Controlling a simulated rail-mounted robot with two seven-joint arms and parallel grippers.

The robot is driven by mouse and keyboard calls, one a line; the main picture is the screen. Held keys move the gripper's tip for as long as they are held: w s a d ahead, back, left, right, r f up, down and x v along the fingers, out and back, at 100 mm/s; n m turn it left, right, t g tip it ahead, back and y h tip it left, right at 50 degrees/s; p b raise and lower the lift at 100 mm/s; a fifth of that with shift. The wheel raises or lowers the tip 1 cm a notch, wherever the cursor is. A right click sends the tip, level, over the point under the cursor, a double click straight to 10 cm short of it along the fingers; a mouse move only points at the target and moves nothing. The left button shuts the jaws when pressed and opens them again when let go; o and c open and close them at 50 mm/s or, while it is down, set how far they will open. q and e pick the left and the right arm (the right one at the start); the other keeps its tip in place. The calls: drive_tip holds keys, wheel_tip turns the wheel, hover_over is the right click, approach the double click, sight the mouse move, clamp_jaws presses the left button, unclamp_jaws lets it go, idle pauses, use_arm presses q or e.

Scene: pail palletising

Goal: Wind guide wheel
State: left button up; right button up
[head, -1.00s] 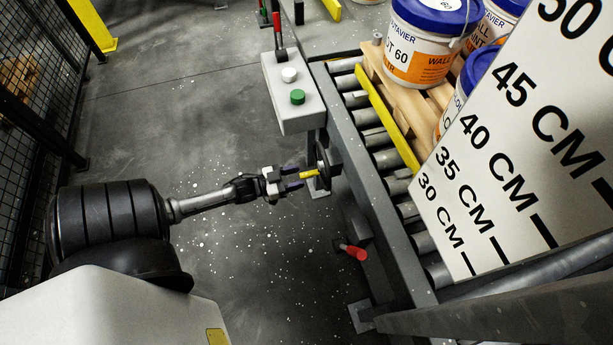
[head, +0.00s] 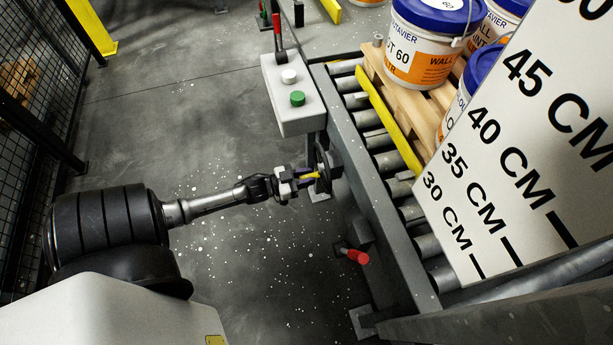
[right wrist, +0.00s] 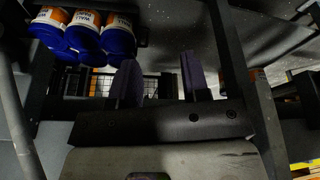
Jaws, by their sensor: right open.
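The guide wheel (head: 323,163) is a dark handwheel on the side of the conveyor frame, below the button box. Its yellow handle (head: 312,175) sticks out to the left. My left gripper (head: 308,177) is at this handle, its fingers on either side of it. They are too small to tell whether they are shut on it. My right gripper (right wrist: 160,80) shows in the right wrist view, open with nothing between its purple fingers. It is not seen in the head view.
The grey button box (head: 293,95) has green and white buttons. A red-ended handle (head: 356,256) sticks out lower on the frame. Pails (head: 431,45) stand on a wooden pallet (head: 407,92) on rollers. A white height scale board (head: 520,160) fills the right. Wire fencing (head: 40,130) stands left; open floor lies between.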

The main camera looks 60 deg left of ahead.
use_arm(q)
clamp_jaws()
